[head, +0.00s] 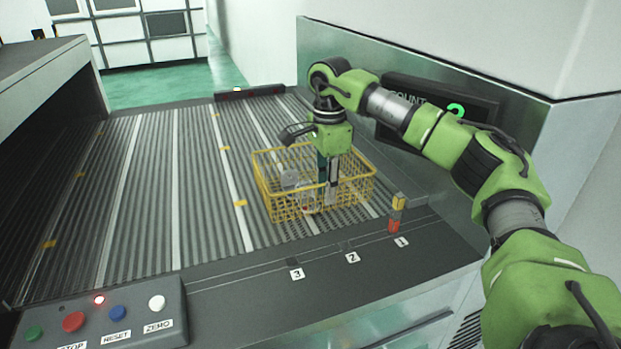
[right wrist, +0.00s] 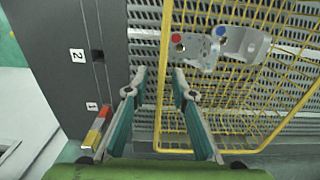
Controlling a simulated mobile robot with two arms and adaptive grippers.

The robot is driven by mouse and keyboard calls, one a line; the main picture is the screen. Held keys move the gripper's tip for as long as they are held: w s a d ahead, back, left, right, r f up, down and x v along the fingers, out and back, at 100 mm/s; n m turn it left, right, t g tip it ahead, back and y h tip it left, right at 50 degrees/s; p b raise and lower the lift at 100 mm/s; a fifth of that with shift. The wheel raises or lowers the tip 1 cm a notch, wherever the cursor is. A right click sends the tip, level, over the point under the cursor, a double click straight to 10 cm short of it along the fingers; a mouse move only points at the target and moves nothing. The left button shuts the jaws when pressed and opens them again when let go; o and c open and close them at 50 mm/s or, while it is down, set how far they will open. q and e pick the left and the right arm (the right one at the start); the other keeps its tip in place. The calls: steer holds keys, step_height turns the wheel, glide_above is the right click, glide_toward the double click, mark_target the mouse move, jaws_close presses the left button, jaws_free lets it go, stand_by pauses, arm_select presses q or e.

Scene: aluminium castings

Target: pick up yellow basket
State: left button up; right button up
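The yellow basket (head: 272,205) stands upright on the ribbed conveyor, near its right side. Grey castings (head: 290,178) lie in it; the right wrist view shows castings (right wrist: 243,42) with a red and a blue dot nearby. My right gripper (head: 327,195) points down at the basket. In the right wrist view the fingers of my right gripper (right wrist: 159,78) are apart, and the basket's near rim (right wrist: 163,100) runs between them. I cannot tell whether either finger touches the wire. My left gripper is not in view.
A small red and yellow marker (head: 396,214) stands by label 1 on the dark front ledge (head: 330,260). A button panel (head: 110,318) is at the front left. A display (head: 440,110) is on the wall behind my right arm. The conveyor left of the basket is clear.

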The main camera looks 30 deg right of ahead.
step_height(320, 180, down, 2)
steer(key=shift+d+f, duration=0.1)
steer(key=shift+f, duration=0.15)
jaws_close()
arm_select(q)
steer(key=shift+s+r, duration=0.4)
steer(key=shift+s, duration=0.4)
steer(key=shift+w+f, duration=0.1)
